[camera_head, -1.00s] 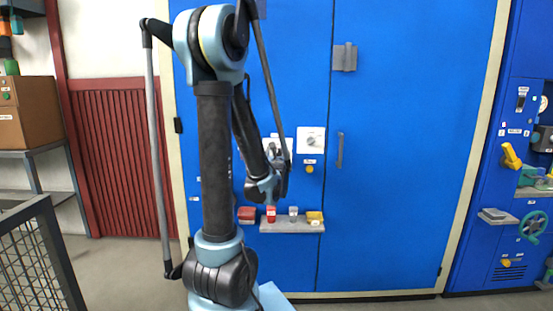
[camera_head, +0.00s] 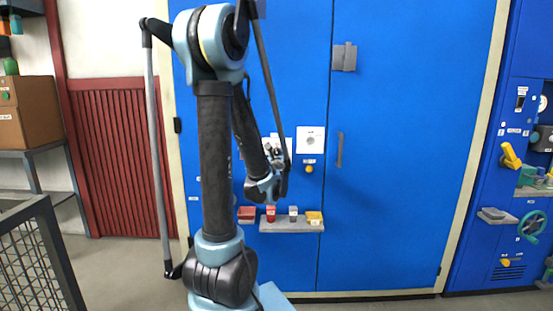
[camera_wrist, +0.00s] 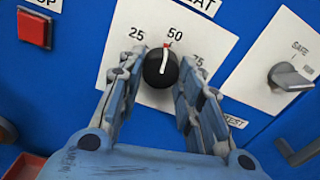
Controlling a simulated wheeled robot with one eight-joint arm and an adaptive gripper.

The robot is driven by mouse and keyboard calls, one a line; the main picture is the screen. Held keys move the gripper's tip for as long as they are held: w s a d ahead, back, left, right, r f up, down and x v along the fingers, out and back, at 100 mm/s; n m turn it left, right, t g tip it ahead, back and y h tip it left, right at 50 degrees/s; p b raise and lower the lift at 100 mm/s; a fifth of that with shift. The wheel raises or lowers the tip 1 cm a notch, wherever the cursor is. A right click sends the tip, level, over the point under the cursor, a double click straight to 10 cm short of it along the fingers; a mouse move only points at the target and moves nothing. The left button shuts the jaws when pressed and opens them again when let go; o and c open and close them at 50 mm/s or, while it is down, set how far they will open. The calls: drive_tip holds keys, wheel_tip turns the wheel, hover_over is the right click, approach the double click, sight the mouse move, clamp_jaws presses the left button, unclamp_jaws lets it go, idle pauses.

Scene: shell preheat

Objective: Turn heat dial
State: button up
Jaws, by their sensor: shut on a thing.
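The heat dial (camera_wrist: 158,72) is a round black knob with a white pointer and red tip. It sits on a white plate marked 25, 50 and 75, and its pointer is close to the 50 mark. In the wrist view my gripper (camera_wrist: 163,60) has one finger on each side of the dial and is shut on it. In the head view my gripper (camera_head: 276,153) is at the blue cabinet front, and my arm and gripper hide most of the dial's plate.
A red button (camera_wrist: 33,29) is left of the dial. A switch with a grey lever (camera_wrist: 288,78), marked SAFE and TEST, is close on the right. Below, a grey shelf (camera_head: 284,228) holds small red, grey and yellow items. A grey door handle (camera_head: 340,150) is further right.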

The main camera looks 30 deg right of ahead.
drive_tip(key=n, duration=1.6)
drive_tip(key=shift+r, duration=0.1)
drive_tip(key=n, duration=0.5)
drive_tip(key=shift+s+n, duration=0.1)
drive_tip(key=shift+n, duration=0.3)
drive_tip(key=o, duration=1.1)
drive_tip(key=shift+d, duration=0.1)
drive_tip(key=shift+c, duration=0.2)
drive_tip(key=v, duration=1.2)
